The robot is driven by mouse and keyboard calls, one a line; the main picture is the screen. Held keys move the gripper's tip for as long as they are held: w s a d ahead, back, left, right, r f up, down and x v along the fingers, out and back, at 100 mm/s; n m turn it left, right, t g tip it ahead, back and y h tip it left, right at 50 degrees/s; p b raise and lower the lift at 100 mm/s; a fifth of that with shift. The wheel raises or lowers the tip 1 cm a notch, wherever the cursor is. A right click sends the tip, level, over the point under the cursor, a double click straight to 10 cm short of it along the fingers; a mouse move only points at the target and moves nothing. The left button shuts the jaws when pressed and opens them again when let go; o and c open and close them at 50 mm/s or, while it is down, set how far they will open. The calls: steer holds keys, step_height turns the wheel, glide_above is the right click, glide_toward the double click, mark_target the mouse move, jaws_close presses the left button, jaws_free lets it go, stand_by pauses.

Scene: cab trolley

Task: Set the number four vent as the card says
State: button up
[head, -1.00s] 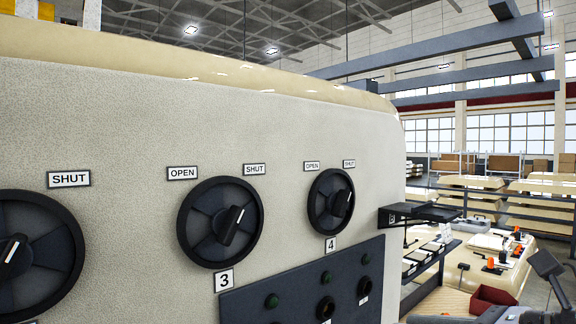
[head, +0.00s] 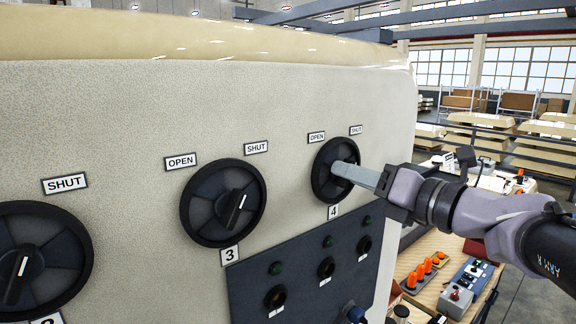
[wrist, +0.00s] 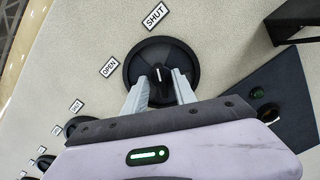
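The number four vent (head: 323,188) is a round black dial with a raised handle, on the cream panel above its "4" plate (head: 333,211). In the wrist view the dial (wrist: 188,60) is near the top centre, and its handle's white line points up towards the SHUT label (wrist: 155,16). The OPEN label (wrist: 108,67) is to the left. My gripper (wrist: 160,80) is open, with its two pale fingers on either side of the handle and gaps visible. In the head view my gripper (head: 338,167) hides part of the handle. I cannot make out a card.
The number three vent (head: 205,215) is left of it, with another vent (head: 45,245) further left. A dark panel (head: 300,270) with green lamps and round sockets is below. In the wrist view a dark bracket (wrist: 293,20) juts out at the upper right.

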steer(key=shift+w+a, duration=0.15)
steer(key=shift+w, duration=0.2)
steer(key=shift+c, duration=0.2)
steer(key=shift+s, duration=0.1)
jaws_close()
